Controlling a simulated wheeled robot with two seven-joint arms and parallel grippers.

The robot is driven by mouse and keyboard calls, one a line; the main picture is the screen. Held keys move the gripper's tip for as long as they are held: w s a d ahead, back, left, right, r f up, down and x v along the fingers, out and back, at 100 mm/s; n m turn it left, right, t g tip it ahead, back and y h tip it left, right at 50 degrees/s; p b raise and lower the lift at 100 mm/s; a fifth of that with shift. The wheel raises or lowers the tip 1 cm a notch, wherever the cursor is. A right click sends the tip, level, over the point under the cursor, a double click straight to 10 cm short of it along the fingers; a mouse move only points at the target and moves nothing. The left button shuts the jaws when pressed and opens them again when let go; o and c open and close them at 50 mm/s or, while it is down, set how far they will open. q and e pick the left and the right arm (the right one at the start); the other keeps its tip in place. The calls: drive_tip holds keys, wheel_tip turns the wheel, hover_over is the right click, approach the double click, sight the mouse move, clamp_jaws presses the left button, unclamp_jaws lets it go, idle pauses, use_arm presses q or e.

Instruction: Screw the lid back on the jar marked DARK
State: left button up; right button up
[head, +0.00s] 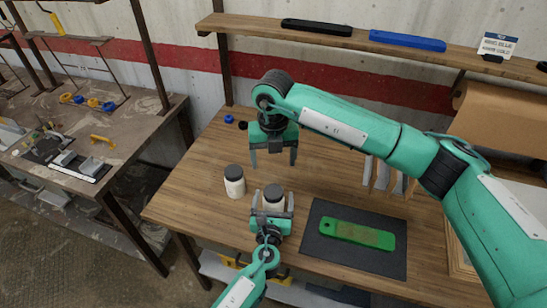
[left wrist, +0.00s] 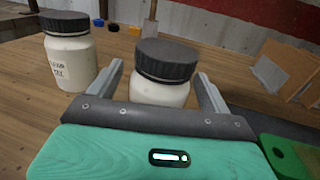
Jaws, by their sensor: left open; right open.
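A white jar (head: 274,201) with a dark ridged lid (left wrist: 166,60) stands between the fingers of my left gripper (head: 272,208). Those fingers are open, one on each side of the jar. The lid sits on top of this jar; I cannot tell how tight it is. No marking shows on its visible side. A second white jar (head: 235,187) with a dark lid (left wrist: 65,22) stands to the left. Its small printed label is too blurred to read. My right gripper (head: 273,158) is open and empty, pointing down behind the jars.
A green block (head: 357,234) lies on a dark mat (head: 336,262) to the right of my left gripper. Small black (head: 243,125) and blue (head: 229,119) pieces lie at the back left. A shelf (head: 260,28) runs above the wooden table. The table's left front is clear.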

use_arm(q)
drive_tip(key=s+b, duration=0.1)
drive_tip(key=s, duration=0.3)
drive_tip(key=s+a+b, duration=0.1)
drive_tip(key=s, duration=0.3)
drive_tip(key=s+b, duration=0.1)
drive_tip(key=s, duration=0.4)
drive_tip(key=shift+a+f, duration=0.1)
drive_tip(key=shift+a, duration=0.05)
drive_tip(key=shift+s, duration=0.4)
